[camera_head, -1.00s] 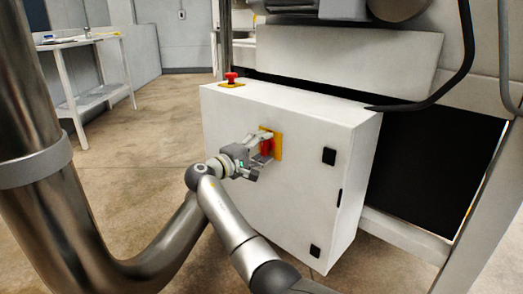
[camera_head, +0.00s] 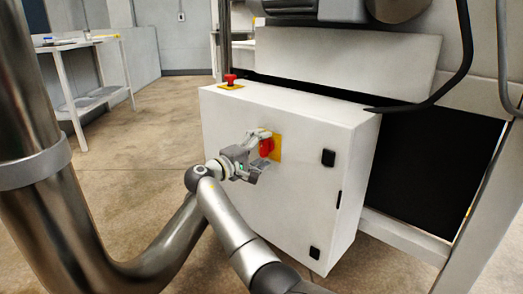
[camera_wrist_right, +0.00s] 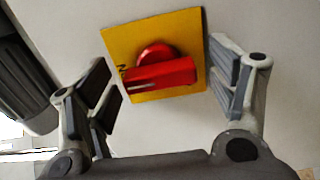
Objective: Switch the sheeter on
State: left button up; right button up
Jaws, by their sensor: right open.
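The sheeter's white control box (camera_head: 270,200) stands in the middle of the head view. On its front is a red rotary switch (camera_head: 266,147) on a yellow plate (camera_head: 277,147). In the right wrist view the red switch (camera_wrist_right: 160,72) sits on its yellow plate (camera_wrist_right: 120,42), its handle nearly level but slightly tilted, with part of a dark letter beside its left end. My right gripper (camera_head: 262,150) is open in front of the switch. In the wrist view its fingers (camera_wrist_right: 172,88) stand apart on either side of the handle, with gaps on both sides. My left gripper does not show.
A red emergency button (camera_head: 231,79) sits on top of the box. Black latches (camera_head: 328,157) line the box's right side. A thick metal tube (camera_head: 60,180) fills the left foreground. A white table (camera_head: 85,100) stands at the back left, with clear floor (camera_head: 150,130) between.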

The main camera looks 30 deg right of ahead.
jog(key=v, duration=1.2)
dwell(0.6)
